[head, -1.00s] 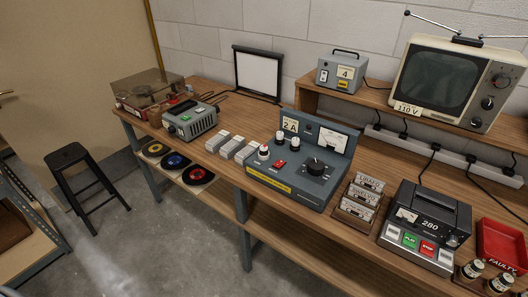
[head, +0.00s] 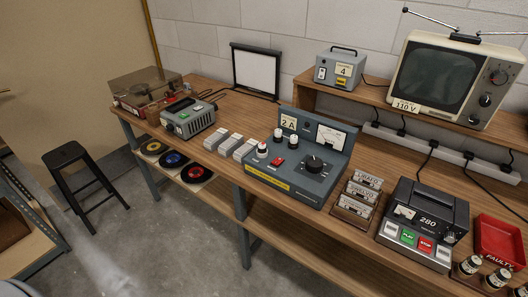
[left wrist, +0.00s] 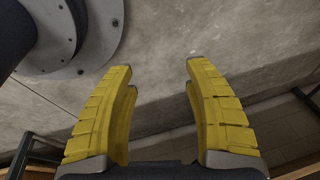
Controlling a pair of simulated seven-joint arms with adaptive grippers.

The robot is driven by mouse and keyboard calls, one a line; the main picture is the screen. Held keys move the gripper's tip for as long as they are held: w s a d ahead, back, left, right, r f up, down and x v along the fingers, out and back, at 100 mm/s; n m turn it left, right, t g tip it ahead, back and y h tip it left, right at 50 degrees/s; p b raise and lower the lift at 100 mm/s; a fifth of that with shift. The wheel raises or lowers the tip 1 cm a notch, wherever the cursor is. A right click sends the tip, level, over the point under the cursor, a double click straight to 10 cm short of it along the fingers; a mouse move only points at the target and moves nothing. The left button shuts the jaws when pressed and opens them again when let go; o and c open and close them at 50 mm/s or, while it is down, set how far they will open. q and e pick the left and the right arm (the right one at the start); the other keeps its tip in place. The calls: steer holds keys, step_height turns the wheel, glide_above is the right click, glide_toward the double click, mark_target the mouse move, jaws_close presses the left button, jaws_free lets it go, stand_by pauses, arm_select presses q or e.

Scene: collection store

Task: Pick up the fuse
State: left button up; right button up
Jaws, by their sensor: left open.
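I cannot make out a separate fuse in any view. A blue-grey test unit (head: 298,170) with a "2 A" card (head: 289,123), white-topped posts, a red switch, a black knob and a meter stands mid-bench. Three small grey-white boxes (head: 230,145) sit to its left; their contents cannot be seen. My left gripper (left wrist: 158,75) shows in the left wrist view, its yellow fingers spread and empty over grey floor. Neither gripper shows in the head view.
The wooden bench (head: 262,117) also holds a turntable (head: 147,92), a grey device (head: 188,118), cassettes (head: 360,195), a tape recorder (head: 425,225), a red "FAULTY" tray (head: 499,239) and jars (head: 467,267). A television (head: 455,80) stands on the raised shelf. A black stool (head: 70,155) stands left.

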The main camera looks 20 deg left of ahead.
arm_select(q)
steer(key=w+a+r+m+t+y, duration=0.1)
steer(key=w+r, duration=0.8)
steer(key=r, duration=0.5)
step_height(320, 180, up, 54)
steer(key=m+t+h, duration=0.3)
steer(key=m+t, duration=0.6)
steer(key=m, duration=2.2)
glide_above(261, 145)
steer(key=s+a, duration=0.2)
steer(key=s, duration=1.4)
steer(key=x, duration=1.7)
steer(key=shift+d, duration=0.3)
jaws_close()
